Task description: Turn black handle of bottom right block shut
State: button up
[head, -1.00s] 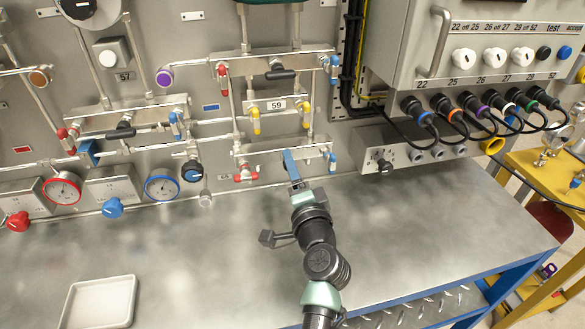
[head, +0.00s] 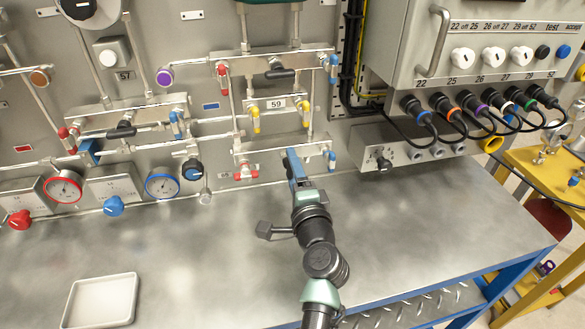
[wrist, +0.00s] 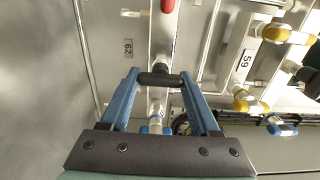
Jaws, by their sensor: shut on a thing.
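The bottom right block (head: 262,147) is a silver bar low on the panel, below the 59 label. It also shows in the wrist view (wrist: 160,45). My gripper (wrist: 159,78) has its blue fingers on the two ends of the black handle (wrist: 160,80), which lies between them and crosses the block's length. In the head view my gripper (head: 291,158) reaches up to the block's front, and its fingers and wrist hide most of the handle. A red handle (head: 246,174) hangs at the block's left and a blue handle (head: 331,160) at its right.
Another block with a black handle (head: 281,73) sits above, with yellow handles (head: 253,118) between. A grey box with a black knob (head: 383,163) is at the right. The metal bench (head: 210,260) is mostly bare, with a white tray (head: 102,301) at the front left.

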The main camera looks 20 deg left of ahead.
jog(key=o, duration=1.4)
jog(key=shift+c, duration=0.2)
jog(key=b+v, duration=0.1)
jog(key=v, duration=1.2)
